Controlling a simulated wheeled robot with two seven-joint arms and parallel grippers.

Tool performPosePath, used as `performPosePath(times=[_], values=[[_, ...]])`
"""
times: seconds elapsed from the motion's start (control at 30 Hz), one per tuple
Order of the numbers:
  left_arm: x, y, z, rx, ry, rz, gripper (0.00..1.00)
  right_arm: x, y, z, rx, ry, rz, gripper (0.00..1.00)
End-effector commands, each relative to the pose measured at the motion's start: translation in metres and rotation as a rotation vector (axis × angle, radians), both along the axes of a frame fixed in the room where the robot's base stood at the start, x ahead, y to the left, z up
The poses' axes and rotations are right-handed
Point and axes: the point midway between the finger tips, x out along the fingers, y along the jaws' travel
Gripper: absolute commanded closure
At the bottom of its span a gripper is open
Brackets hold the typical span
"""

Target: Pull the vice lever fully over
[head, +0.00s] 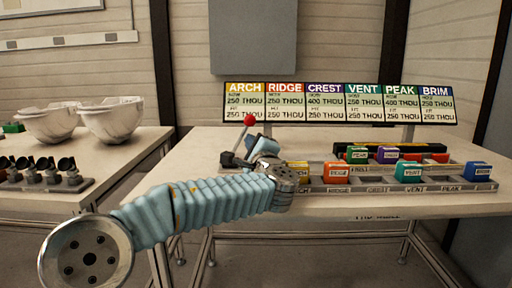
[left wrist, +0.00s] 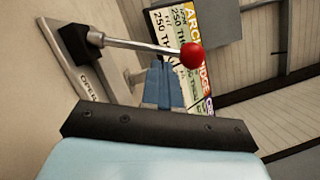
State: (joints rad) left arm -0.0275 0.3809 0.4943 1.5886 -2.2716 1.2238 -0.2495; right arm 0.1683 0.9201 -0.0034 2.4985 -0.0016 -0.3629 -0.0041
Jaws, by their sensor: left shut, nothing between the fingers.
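The vice lever is a thin metal rod with a red ball knob (head: 249,120). It rises from a black pivot block (head: 228,158) at the left of the bench, leaning right in the head view. In the left wrist view the red knob (left wrist: 193,54), the rod (left wrist: 140,45) and the black block (left wrist: 80,43) all show. My left gripper (head: 262,147) is beside the lever, just right of and below the knob. Its blue fingers (left wrist: 160,84) are shut and empty, with tips close to the rod; I cannot tell whether they touch. My right gripper is not in view.
Coloured labelled blocks (head: 408,172) sit in a grey rack (head: 450,187) to the right. A sign board (head: 340,102) stands behind. White helmet shells (head: 112,118) and small black parts (head: 45,172) are on the left table. My left arm crosses the bench's front.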

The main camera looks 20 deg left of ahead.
Motion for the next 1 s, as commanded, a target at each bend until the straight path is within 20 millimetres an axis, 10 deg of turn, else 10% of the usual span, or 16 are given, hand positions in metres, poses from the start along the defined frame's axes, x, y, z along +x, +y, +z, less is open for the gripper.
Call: performPosePath(times=[1.0], values=[[0.0100,0.0119,0.0060,-0.070,-0.021,0.001,1.00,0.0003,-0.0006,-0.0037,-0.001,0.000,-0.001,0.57]])
